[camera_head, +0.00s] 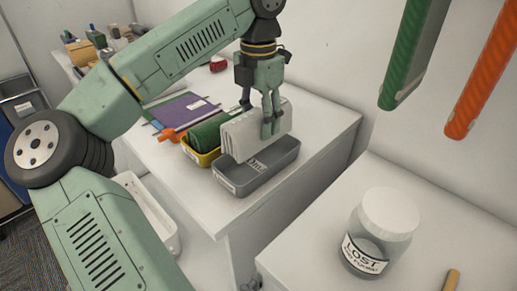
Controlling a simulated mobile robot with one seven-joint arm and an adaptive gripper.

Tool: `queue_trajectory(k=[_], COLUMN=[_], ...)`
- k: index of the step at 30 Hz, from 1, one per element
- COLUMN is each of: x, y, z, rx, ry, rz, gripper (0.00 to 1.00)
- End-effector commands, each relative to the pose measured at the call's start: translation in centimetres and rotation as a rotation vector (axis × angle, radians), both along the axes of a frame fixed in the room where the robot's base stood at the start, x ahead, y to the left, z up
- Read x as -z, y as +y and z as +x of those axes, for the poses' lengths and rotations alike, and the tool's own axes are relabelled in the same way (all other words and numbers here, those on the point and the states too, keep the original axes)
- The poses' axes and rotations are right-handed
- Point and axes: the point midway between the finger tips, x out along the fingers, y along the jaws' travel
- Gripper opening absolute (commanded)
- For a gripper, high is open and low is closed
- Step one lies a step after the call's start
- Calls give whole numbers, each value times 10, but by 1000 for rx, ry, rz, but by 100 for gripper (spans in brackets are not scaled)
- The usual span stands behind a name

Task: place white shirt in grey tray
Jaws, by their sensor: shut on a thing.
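The white shirt (241,138) is a folded, upright flat bundle. My gripper (259,122) points down with its fingers shut on the shirt's top part. The grey tray (257,188) stands on the white table directly below. The shirt's lower edge is within or just above the tray's back side; I cannot tell whether it touches the bottom. A label shows on the tray's inside and another on its outer left end.
A yellow tray (203,157) with a green folded cloth (209,129) stands beside the grey tray. A purple folder (184,112) lies behind it. A lidded glass jar (379,232) stands on the nearer right table. Green (412,60) and orange (486,80) items hang at upper right.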

Motion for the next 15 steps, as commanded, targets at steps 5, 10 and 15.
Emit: queue_trajectory(k=[5, 10, 15], x=[29, 42, 64], y=[0, 0, 0], z=[-1, 0, 0], rx=[3, 1, 2], ry=[1, 0, 2], rz=[0, 0, -1], gripper=[15, 15, 15])
